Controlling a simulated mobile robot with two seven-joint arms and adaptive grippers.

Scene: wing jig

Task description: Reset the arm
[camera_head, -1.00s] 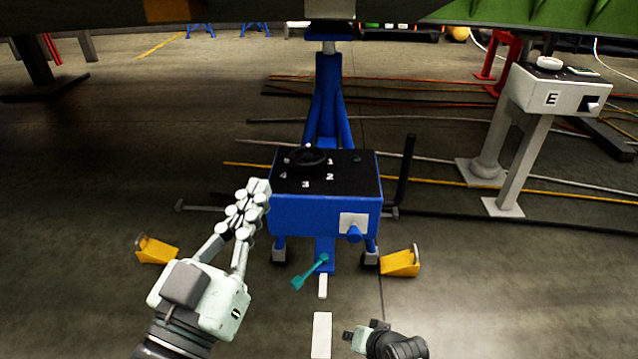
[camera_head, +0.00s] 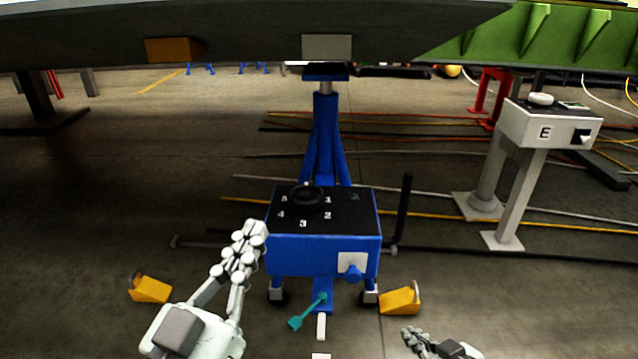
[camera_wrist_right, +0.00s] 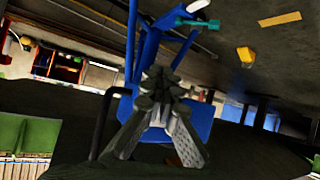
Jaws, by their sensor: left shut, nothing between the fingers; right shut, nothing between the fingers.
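My left gripper (camera_head: 245,243) is shut and empty, just left of the blue jack's control box (camera_head: 323,255). In the head view I cannot tell whether it touches the box. My right gripper (camera_head: 410,334) is low at the bottom right of the head view, right of the jack. It is shut and empty in the right wrist view (camera_wrist_right: 160,84), with the blue jack (camera_wrist_right: 205,120) behind it.
A teal lever (camera_head: 308,311) sits low before the jack. Yellow chocks stand at the left (camera_head: 150,289) and right (camera_head: 400,299). Cables cross the floor behind. The grey wing (camera_head: 240,35) hangs overhead.

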